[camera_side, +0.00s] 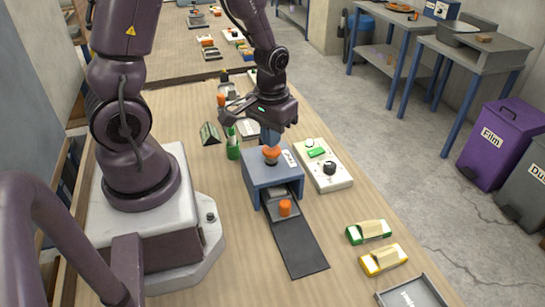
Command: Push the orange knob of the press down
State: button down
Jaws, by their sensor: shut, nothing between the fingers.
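The press is a blue-grey block (266,177) on the wooden table, in the middle of the side view. Its orange knob (271,155) stands on top. My gripper (270,138) points down right above the knob, its fingers shut and empty. The fingertips are at or very close to the knob; I cannot tell whether they touch it. A black slide (295,249) runs out of the front of the press, with a small orange piece (285,208) standing at its inner end.
A white control box (322,168) with a green button and a black dial stands right of the press. A green bottle (232,146) stands to its left. Green (368,232) and yellow (383,260) dispensers and a grey tray (412,293) lie at the front right. The table left of the slide is clear.

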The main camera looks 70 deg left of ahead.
jog(key=shift+f, duration=0.95)
jog(key=shift+r, duration=3.05)
jog(key=shift+s, duration=0.1)
jog(key=s+d+r+m+t, duration=0.2)
jog(key=d+r+m, duration=0.1)
jog(key=r, duration=0.5)
jog(key=s+d+r+m+t, duration=0.3)
jog(key=d+r, duration=0.2)
jog(key=r, duration=0.4)
jog(key=shift+s+r+t, duration=0.25)
jog(key=shift+s+t, duration=0.05)
jog(key=shift+s, duration=0.05)
